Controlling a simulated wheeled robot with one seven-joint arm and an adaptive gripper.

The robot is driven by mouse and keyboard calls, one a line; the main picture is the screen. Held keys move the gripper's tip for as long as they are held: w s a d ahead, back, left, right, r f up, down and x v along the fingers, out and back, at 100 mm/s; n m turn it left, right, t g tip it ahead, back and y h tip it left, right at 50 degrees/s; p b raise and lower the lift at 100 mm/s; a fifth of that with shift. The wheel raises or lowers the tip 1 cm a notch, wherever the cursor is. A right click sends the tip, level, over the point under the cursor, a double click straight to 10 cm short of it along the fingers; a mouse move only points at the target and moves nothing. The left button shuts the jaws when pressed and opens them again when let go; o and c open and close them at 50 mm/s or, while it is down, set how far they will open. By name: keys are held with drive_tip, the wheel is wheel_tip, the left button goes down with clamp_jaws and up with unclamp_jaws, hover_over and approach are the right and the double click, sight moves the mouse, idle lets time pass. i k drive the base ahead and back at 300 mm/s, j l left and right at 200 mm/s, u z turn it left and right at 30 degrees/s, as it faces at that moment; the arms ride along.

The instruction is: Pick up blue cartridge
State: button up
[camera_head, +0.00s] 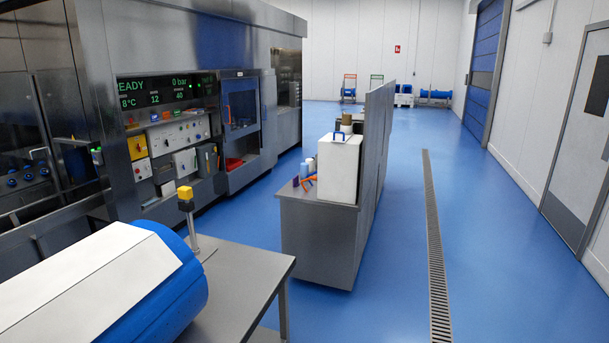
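My gripper is not in view. A large blue cylinder (185,290) with a white sheet or panel (85,285) over its top lies at the lower left, by a steel table. Smaller blue items stand on the grey bench (322,238), among them a light blue one (305,170). A small blue piece (97,156) shows at the steel machine's front on the left. I cannot tell which of these blue things is the blue cartridge.
The steel table (250,262) carries a post with a yellow top (186,194). A white box (339,168) stands on the grey bench, beside a tall panel (374,145). The steel machine (190,40) fills the left. Blue floor (385,290) is open to the right, along a drain grate (435,265).

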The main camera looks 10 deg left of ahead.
sight(303, 166)
drive_tip(key=i+j, duration=0.15)
drive_tip(key=i, duration=0.45)
drive_tip(key=i+z, duration=0.15)
drive_tip(key=i, duration=2)
drive_tip(key=i+j, duration=0.35)
drive_tip(key=i, duration=0.15)
drive_tip(key=i+j, duration=0.3)
drive_tip(key=i, duration=0.2)
drive_tip(key=i+j+z, duration=0.1)
drive_tip(key=i+j, duration=0.25)
drive_tip(key=i, duration=0.15)
drive_tip(key=i+j, duration=0.1)
drive_tip(key=j, duration=0.3)
drive_tip(key=i+j+u, duration=0.1)
drive_tip(key=j, duration=0.3)
drive_tip(key=i+j, duration=0.1)
drive_tip(key=j, duration=0.3)
drive_tip(key=i+j+u, duration=0.1)
drive_tip(key=j, duration=0.3)
drive_tip(key=z, duration=0.25)
